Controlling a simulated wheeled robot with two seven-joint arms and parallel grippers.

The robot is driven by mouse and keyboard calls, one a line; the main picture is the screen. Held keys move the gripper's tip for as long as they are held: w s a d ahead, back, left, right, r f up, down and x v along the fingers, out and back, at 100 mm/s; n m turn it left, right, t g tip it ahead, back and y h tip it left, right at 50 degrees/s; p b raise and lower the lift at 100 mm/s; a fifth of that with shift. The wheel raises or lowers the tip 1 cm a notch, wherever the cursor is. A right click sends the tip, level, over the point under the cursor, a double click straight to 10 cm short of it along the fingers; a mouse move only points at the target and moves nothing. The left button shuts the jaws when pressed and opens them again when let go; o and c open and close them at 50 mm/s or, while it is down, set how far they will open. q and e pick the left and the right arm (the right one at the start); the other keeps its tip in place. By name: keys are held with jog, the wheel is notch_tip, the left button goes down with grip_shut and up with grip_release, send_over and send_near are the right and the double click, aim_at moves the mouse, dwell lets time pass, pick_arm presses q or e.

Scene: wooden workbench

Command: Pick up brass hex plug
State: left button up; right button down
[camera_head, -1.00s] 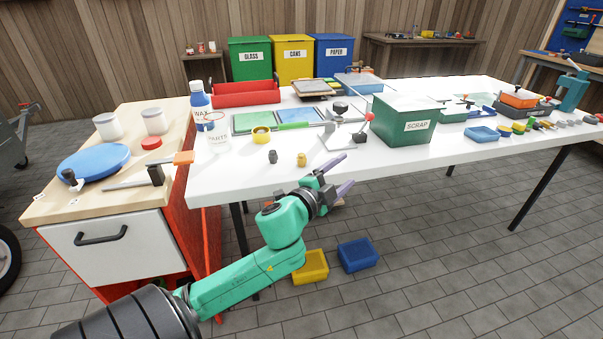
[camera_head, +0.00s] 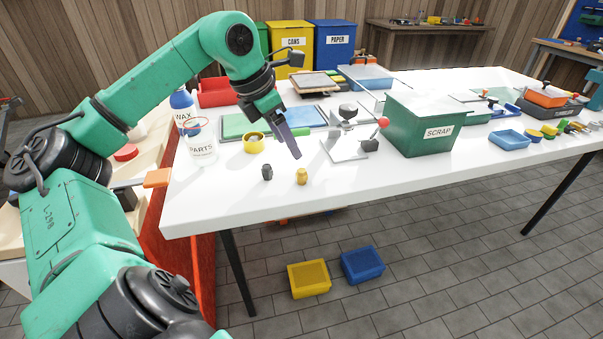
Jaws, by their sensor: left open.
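The brass hex plug (camera_head: 301,177) is a small golden piece on the white table (camera_head: 225,210), near its front edge. A dark grey plug of similar size (camera_head: 267,173) stands to its left, a short gap away. My left gripper (camera_head: 290,145) hangs above the table, pointing down, with its purple-grey fingers just behind and above the brass plug in the picture. It is open and holds nothing that I can see. One finger mostly hides the other. My right gripper is not in view.
A white PARTS cup (camera_head: 201,148), a yellow ring (camera_head: 253,143) and a clamp-like fixture with a red knob (camera_head: 350,146) stand nearby. The green SCRAP bin (camera_head: 418,125) is to the right. The table front around the plugs is clear.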

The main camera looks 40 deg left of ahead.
aim_at(301, 170)
pick_arm(q)
jog(key=x, duration=0.8)
jog(key=shift+s+f+p, duration=0.15)
jog(key=shift+s+p, duration=0.05)
jog(key=shift+p, duration=0.1)
jog(key=shift+p+x, duration=0.6)
jog(key=shift+x, duration=0.3)
jog(key=shift+w+a+f, duration=0.1)
jog(key=shift+w+f, duration=0.05)
grip_shut()
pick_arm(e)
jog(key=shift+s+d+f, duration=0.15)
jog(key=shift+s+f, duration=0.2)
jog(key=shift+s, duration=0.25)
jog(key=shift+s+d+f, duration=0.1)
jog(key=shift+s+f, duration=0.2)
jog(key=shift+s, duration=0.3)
